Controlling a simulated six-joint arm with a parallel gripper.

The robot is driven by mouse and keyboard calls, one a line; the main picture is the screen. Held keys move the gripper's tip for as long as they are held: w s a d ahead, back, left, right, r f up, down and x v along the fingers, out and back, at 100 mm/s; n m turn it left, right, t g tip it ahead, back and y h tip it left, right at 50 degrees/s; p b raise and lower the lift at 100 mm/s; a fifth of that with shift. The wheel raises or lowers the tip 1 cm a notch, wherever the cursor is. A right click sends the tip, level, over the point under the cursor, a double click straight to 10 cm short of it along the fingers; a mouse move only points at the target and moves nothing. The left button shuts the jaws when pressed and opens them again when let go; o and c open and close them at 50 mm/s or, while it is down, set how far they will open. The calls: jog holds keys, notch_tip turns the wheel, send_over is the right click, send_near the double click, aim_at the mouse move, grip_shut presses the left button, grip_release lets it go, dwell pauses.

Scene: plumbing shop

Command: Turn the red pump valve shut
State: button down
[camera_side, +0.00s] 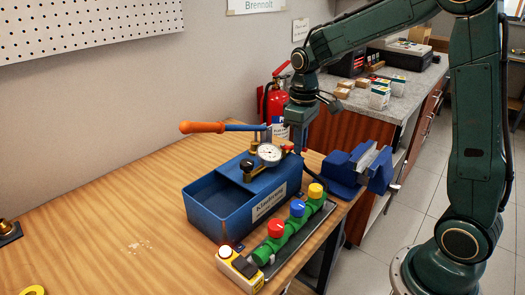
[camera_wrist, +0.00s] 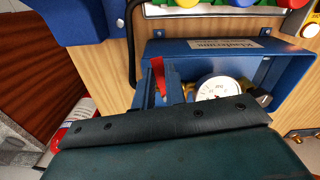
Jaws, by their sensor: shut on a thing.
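The blue test pump (camera_side: 228,207) stands on the wooden bench with its orange-gripped lever (camera_side: 203,127) and a round white gauge (camera_side: 269,153). In the wrist view the red pump valve handle (camera_wrist: 158,72) sticks up beside the gauge (camera_wrist: 217,88). My gripper (camera_side: 300,141) is over the pump's right rear end, pointing down. In the wrist view my gripper (camera_wrist: 161,88) has its fingers on both sides of the red handle, shut on it. The handle's lower part is hidden in the wrist view, and my gripper hides the handle in the side view.
A green manifold with red (camera_side: 275,228), blue (camera_side: 297,208) and yellow (camera_side: 315,190) knobs lies in front of the pump. A yellow switch box (camera_side: 240,269) is at its near end. A blue vise (camera_side: 350,171) is close on the right. A fire extinguisher (camera_side: 273,102) stands behind.

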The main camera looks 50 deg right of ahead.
jog(key=shift+a+m, duration=0.15)
jog(key=shift+m, duration=0.25)
jog(key=c, duration=1.4)
grip_release()
jog(key=shift+c, duration=0.2)
notch_tip(320, 180, up, 14)
